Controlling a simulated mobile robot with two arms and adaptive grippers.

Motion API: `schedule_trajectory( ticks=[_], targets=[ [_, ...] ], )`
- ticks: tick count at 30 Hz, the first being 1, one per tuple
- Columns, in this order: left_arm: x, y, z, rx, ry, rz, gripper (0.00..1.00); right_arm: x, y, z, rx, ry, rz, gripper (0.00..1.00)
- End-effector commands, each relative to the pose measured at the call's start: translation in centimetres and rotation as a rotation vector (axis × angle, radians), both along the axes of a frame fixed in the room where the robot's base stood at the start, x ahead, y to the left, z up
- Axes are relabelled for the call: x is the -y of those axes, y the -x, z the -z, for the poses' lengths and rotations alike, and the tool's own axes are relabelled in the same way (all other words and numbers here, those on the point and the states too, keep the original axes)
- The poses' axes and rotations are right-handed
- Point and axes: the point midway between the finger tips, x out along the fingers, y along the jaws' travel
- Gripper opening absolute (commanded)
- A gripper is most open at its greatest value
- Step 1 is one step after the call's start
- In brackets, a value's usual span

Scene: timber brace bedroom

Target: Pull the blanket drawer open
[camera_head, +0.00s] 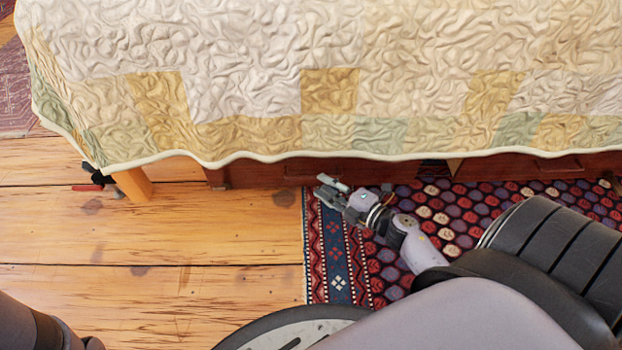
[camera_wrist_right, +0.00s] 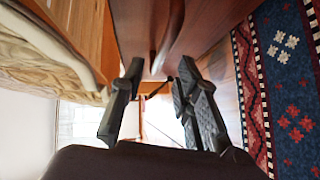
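Dark reddish drawer fronts show under the quilt-covered bed in the head view, a left one (camera_head: 270,173) and a right one (camera_head: 515,167). I cannot tell which is the blanket drawer. The quilt hides their upper parts. My right gripper (camera_head: 332,187) is low, just in front of the left drawer front, above the rug. In the right wrist view its two fingers (camera_wrist_right: 160,72) are apart, with nothing clearly held. A reddish wooden front (camera_wrist_right: 140,25) with a raised, handle-like piece (camera_wrist_right: 176,38) lies just beyond the fingertips; contact is unclear. My left gripper is out of view.
The quilt (camera_head: 330,90) hangs over the bed side. A patterned rug (camera_head: 335,250) lies on the plank floor (camera_head: 200,235) below the drawers. A wooden bed leg (camera_head: 133,185) stands at left, with small red and black items (camera_head: 92,182) beside it.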

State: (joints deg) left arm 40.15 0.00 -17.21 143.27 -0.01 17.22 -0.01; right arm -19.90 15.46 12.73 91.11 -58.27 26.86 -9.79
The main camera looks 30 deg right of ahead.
Motion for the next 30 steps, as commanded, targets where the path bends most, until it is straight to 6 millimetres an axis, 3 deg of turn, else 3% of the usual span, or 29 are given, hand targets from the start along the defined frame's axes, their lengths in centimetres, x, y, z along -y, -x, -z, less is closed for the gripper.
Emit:
schedule_trajectory(
  ticks=[3,10,21,30],
  targets=[
    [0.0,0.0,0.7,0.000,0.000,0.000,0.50,-0.6,-2.4,0.4,0.002,0.000,-0.001,0.29],
    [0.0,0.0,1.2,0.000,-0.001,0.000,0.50,-1.2,-5.0,0.8,0.001,0.001,0.001,0.29],
    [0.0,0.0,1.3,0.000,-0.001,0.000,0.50,-1.4,-5.5,0.8,-0.001,0.000,0.001,0.29],
    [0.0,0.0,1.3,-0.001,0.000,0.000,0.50,-1.4,-5.5,0.8,0.000,0.000,0.001,0.10]
  ],
)
